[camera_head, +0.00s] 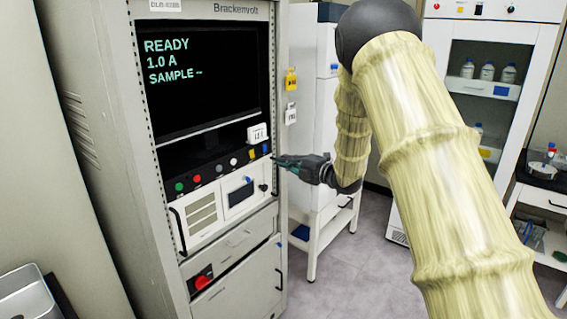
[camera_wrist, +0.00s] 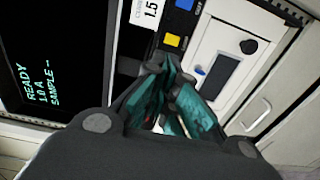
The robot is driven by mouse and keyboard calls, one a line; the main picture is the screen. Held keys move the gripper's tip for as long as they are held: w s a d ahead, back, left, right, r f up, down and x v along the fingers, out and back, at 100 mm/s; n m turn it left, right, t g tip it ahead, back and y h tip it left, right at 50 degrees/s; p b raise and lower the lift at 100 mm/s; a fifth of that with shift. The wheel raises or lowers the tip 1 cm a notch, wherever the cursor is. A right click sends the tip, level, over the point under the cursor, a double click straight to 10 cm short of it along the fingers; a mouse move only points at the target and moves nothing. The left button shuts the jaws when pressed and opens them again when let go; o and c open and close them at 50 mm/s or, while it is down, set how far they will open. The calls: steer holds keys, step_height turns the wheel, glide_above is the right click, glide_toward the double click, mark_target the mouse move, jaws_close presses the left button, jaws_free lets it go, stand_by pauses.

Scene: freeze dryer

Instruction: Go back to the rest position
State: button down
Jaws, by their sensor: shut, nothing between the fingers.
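My gripper (camera_head: 278,162) shows in the head view at the right edge of the instrument rack, level with the lower edge of its button row. In the wrist view my gripper (camera_wrist: 172,124) has its teal fingers closed together, with nothing seen held in them. The rack (camera_head: 199,140) is a tall grey cabinet. Its dark screen (camera_head: 200,80) reads READY, 1.0 A, SAMPLE. The wrist view shows the screen (camera_wrist: 40,75) at the left and coloured buttons just beyond the fingers. I cannot tell whether the fingertips touch the panel.
A white unit on a stand (camera_head: 318,110) is behind my gripper. A white cabinet with bottles (camera_head: 488,90) stands at the back right. A dark-topped bench (camera_head: 540,182) is at the far right. A metal tray (camera_head: 25,298) is at the lower left. Floor (camera_head: 355,270) shows between rack and arm.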

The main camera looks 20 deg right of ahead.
steer(key=s+a+f+m+g+h, duration=0.2)
steer(key=s+f+m, duration=0.4)
steer(key=f, duration=0.6)
steer(key=s+a+f+m+g+h, duration=0.1)
steer(key=s+a+f+m+h, duration=0.2)
steer(key=s+f, duration=0.65)
steer(key=s+a+f+m+g+h, duration=0.15)
steer(key=s+f+m, duration=0.4)
steer(key=f, duration=0.95)
steer(key=s+a+f+m+g+h, duration=0.1)
steer(key=s+f+m+g, duration=0.2)
steer(key=s+f, duration=0.5)
steer(key=s+a+f+m+g+h, duration=0.1)
steer(key=s+a+f+m+g, duration=0.15)
steer(key=s, duration=0.95)
steer(key=s+a+f+m+g, duration=0.1)
steer(key=s+m+g, duration=0.1)
steer(key=s, duration=0.7)
steer(key=s+f+m+g, duration=0.2)
steer(key=s+g, duration=0.1)
steer(key=s, duration=0.7)
steer(key=shift+a+m+h, duration=0.3)
steer(key=shift+a+h, duration=0.05)
steer(key=shift+s, duration=0.1)
